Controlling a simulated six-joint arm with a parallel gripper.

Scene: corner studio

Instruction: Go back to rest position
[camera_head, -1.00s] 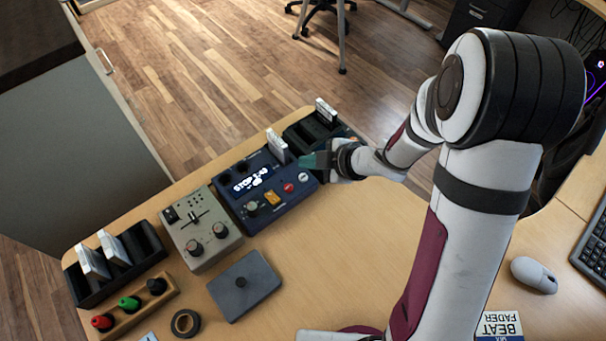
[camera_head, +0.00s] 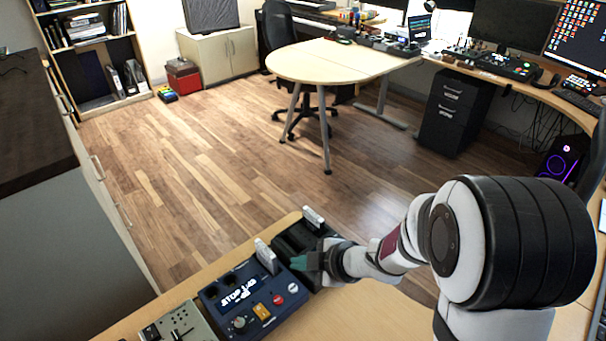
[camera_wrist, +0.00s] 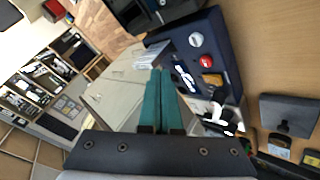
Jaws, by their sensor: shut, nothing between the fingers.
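My gripper (camera_head: 301,262) is in the lower middle of the head view, over the right end of the blue device (camera_head: 250,300) by the black slotted holder. Its teal fingers are together with nothing between them. In the wrist view the closed fingers (camera_wrist: 158,100) point toward the blue device (camera_wrist: 205,50), whose red, white and orange buttons show beside them. I cannot tell the exact height of the fingertips above the device.
A black slotted holder (camera_head: 288,243) with a white card stands close to my gripper. A white cartridge (camera_head: 266,256) stands upright in the blue device. A grey fader box (camera_head: 180,325) is at lower left. Wooden floor lies beyond the table edge.

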